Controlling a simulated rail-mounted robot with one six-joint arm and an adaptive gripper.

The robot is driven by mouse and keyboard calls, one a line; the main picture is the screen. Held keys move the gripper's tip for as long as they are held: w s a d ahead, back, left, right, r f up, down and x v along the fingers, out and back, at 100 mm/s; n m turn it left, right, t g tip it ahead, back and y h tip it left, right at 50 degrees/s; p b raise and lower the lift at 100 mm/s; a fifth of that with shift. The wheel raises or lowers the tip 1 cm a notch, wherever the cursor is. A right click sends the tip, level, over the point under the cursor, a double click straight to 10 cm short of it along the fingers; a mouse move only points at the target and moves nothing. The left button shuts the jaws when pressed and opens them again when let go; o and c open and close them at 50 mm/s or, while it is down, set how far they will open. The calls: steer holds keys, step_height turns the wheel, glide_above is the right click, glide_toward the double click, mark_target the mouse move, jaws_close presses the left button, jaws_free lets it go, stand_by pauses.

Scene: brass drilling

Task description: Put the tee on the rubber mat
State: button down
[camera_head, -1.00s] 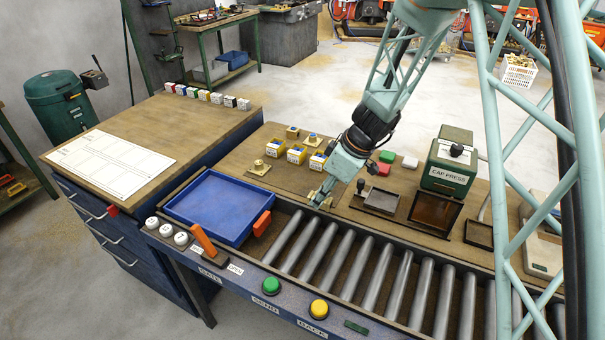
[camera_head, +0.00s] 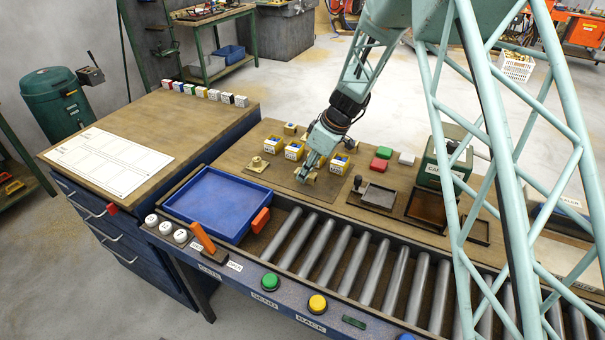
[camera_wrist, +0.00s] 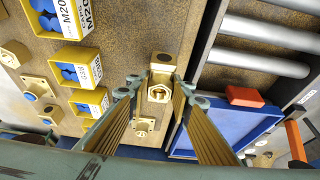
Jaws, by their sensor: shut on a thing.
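The brass tee (camera_wrist: 160,80) is between my fingertips in the wrist view, with a round opening facing the camera. My gripper (camera_head: 304,175) is shut on it, low over the brown bench, in front of the yellow bins. In the head view only a small brass bit of the tee (camera_head: 311,179) shows beside the fingers. Whether it touches the surface below is not clear. A darker brown flat patch (camera_head: 272,183) lies under the bins and gripper; I cannot tell whether it is the rubber mat.
Yellow bins with blue contents (camera_head: 294,150) stand behind my gripper. A brass flanged fitting (camera_head: 256,164) sits to the left. A blue tray (camera_head: 207,205) and the roller conveyor (camera_head: 345,250) lie in front. A dark small tray (camera_head: 379,197) and red and green blocks (camera_head: 379,164) are to the right.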

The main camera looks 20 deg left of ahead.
steer(key=shift+w+a+f, duration=0.1)
steer(key=shift+w+a, duration=0.5)
steer(key=shift+w, duration=0.2)
steer(key=shift+w+a+f, duration=0.1)
steer(key=shift+w+a, duration=0.45)
steer(key=shift+w, duration=0.2)
steer(key=shift+f, duration=1.65)
steer(key=shift+f+b, duration=0.2)
steer(key=shift+b, duration=0.25)
steer(key=c, duration=2.3)
jaws_free()
steer(key=shift+r, duration=0.2)
